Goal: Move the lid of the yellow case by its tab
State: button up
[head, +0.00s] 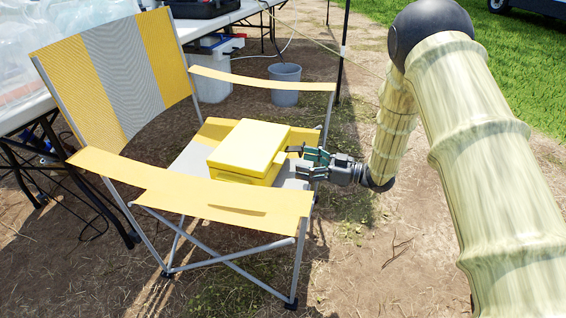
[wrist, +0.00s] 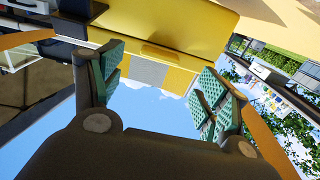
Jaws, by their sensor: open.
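The yellow case (head: 232,172) rests on the seat of a folding chair, with its lid (head: 248,146) lying flat on top and looking closed. In the wrist view the case (wrist: 175,20) fills the top, with a small yellow tab (wrist: 162,52) on its facing side. My gripper (head: 297,160) is just right of the case in the head view. In the wrist view its green-padded fingers (wrist: 160,65) are spread apart with nothing between them, and the tab shows in the gap. Whether a finger touches the case I cannot tell. The tab cannot be made out in the head view.
The chair's armrests (head: 190,190) run along both sides of the seat, above its level. The striped backrest (head: 120,75) rises at the left. A grey bucket (head: 285,84) stands on the ground behind, near a white table (head: 225,17). Open ground lies right of the chair.

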aim_at(285, 158)
jog(key=b+x, duration=0.2)
jog(key=x, duration=0.5)
jog(key=shift+w+a+b, duration=0.15)
jog(key=shift+a+b, duration=0.1)
jog(key=shift+b, duration=0.1)
jog(key=c, duration=1.5)
